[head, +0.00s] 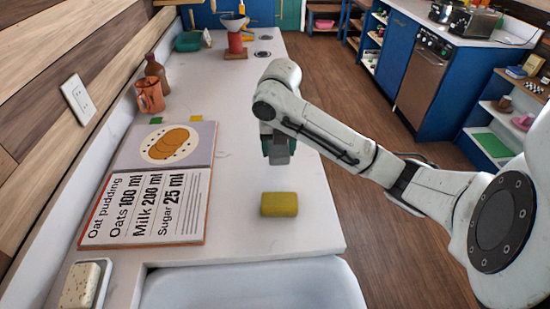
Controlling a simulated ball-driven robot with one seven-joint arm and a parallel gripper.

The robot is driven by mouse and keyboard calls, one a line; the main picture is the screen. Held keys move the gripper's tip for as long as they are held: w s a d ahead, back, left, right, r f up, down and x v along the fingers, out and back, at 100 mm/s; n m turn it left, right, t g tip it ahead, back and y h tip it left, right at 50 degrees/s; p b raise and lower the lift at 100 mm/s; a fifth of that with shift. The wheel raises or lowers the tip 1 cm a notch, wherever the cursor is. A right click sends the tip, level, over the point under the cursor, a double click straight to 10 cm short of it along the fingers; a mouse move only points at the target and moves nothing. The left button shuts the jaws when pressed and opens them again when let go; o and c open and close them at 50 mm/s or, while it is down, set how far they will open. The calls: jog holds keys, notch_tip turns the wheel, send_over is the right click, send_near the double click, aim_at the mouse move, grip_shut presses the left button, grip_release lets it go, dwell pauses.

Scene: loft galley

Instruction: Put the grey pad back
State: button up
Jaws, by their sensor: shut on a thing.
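My gripper (278,146) hangs over the white counter, in the middle of the view, pointing down. It is shut on the grey pad (279,157), a small grey block showing below the dark green fingers. The pad appears to be above the counter top, beyond a yellow sponge (279,204) and apart from it. The fingers partly hide the pad's upper part.
An open recipe book (160,190) lies left of my gripper. A white sink (250,285) is at the near edge. A speckled block (80,286) sits in a white dish at near left. A copper mug (149,96) and brown bottle (155,72) stand by the wall.

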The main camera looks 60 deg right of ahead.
aim_at(276, 148)
jog(key=shift+w+d+f, duration=0.15)
jog(key=shift+w+f, duration=0.2)
jog(key=shift+f, duration=0.1)
jog(key=shift+w+d+f+p, duration=0.15)
jog(key=shift+f+p, duration=0.35)
jog(key=shift+f, duration=1.25)
jog(key=shift+f, duration=0.15)
jog(key=o, duration=1)
jog(key=r, duration=0.4)
jog(key=a+r, duration=0.1)
jog(key=r, duration=0.7)
jog(key=shift+s+a+r, duration=0.15)
jog(key=shift+s+a, duration=0.05)
jog(key=shift+s, duration=0.15)
